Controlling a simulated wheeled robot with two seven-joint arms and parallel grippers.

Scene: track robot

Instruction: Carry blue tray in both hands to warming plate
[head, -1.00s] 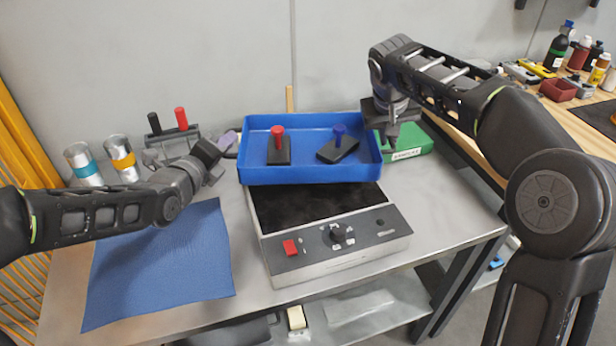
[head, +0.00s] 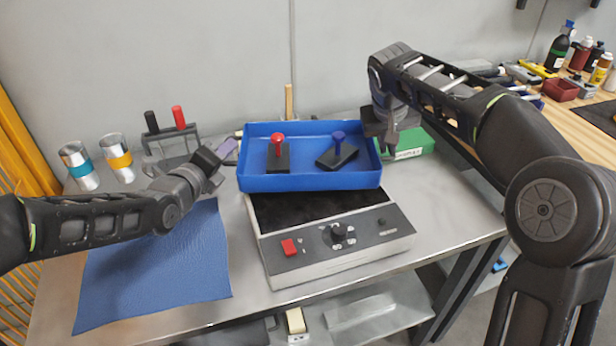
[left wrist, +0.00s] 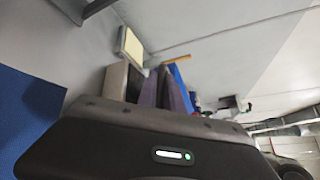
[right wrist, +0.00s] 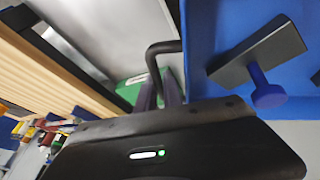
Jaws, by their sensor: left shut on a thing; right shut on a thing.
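The blue tray (head: 310,181) is held level at the back of the warming plate (head: 330,240), covering its rear part in the head view. I cannot tell whether it touches the plate. My left gripper (head: 220,162) is shut at the tray's left side; the grip is partly hidden. My right gripper (head: 378,138) is shut at the tray's right side. A dark bent handle (right wrist: 164,48) runs between its fingers in the right wrist view, beside the tray wall (right wrist: 198,40).
A blue cloth (head: 160,270) lies at the left front. Two cans (head: 78,165) and a rack with black and red handles (head: 172,145) stand behind it. A green box (head: 412,143) is behind the right gripper. The table right of the plate is clear.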

